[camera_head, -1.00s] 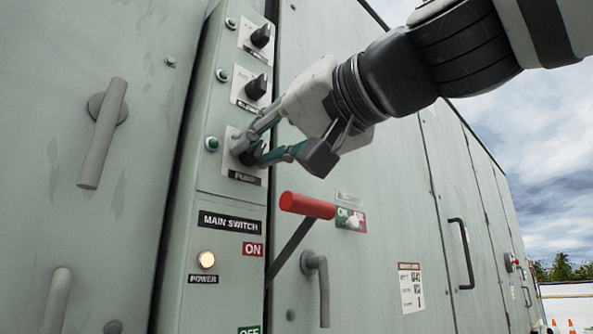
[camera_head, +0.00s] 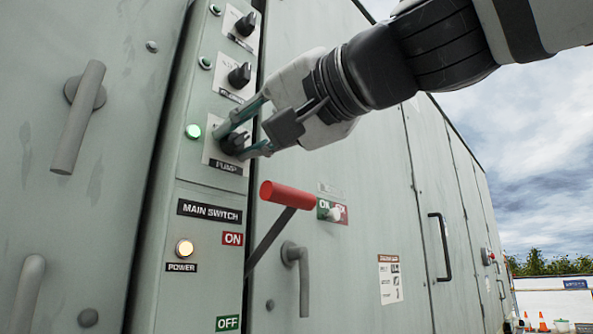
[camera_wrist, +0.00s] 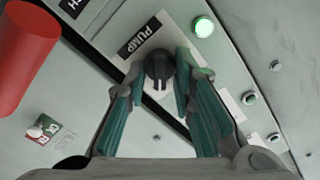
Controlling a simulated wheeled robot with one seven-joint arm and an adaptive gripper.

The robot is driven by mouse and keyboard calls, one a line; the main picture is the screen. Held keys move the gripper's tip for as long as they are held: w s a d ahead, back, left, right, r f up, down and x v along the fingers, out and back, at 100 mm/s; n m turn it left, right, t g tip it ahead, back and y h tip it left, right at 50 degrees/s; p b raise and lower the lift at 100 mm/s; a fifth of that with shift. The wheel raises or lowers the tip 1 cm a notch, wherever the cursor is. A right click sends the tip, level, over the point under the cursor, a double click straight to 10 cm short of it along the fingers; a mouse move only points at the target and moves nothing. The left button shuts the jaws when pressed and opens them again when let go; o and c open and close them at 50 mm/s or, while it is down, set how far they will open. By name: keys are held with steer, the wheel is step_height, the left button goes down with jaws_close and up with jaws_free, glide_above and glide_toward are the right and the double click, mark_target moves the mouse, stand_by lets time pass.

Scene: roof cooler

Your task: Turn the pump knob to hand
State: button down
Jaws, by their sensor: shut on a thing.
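The pump knob (camera_head: 233,143) is a black rotary knob on a white plate labelled PUMP, lowest of the knobs on the grey cabinet strip. My gripper (camera_head: 239,137) is shut on it, with a teal finger on each side. In the wrist view the knob (camera_wrist: 160,68) sits between the fingertips of my gripper (camera_wrist: 158,75). The green lamp (camera_head: 193,131) beside the pump knob is lit; it also glows in the wrist view (camera_wrist: 203,27). Plate markings around the knob are too small or covered to read.
Two more black knobs, one (camera_head: 240,75) just above and one (camera_head: 246,24) higher, have unlit lamps. A red-handled main switch lever (camera_head: 287,196) sticks out below my gripper. The amber power lamp (camera_head: 184,248) is lit. Door handles (camera_head: 80,115) project from the panels.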

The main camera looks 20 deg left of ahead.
steer(key=c, duration=1.4)
jaws_free()
steer(key=v, duration=1.2)
steer(key=shift+f, duration=0.1)
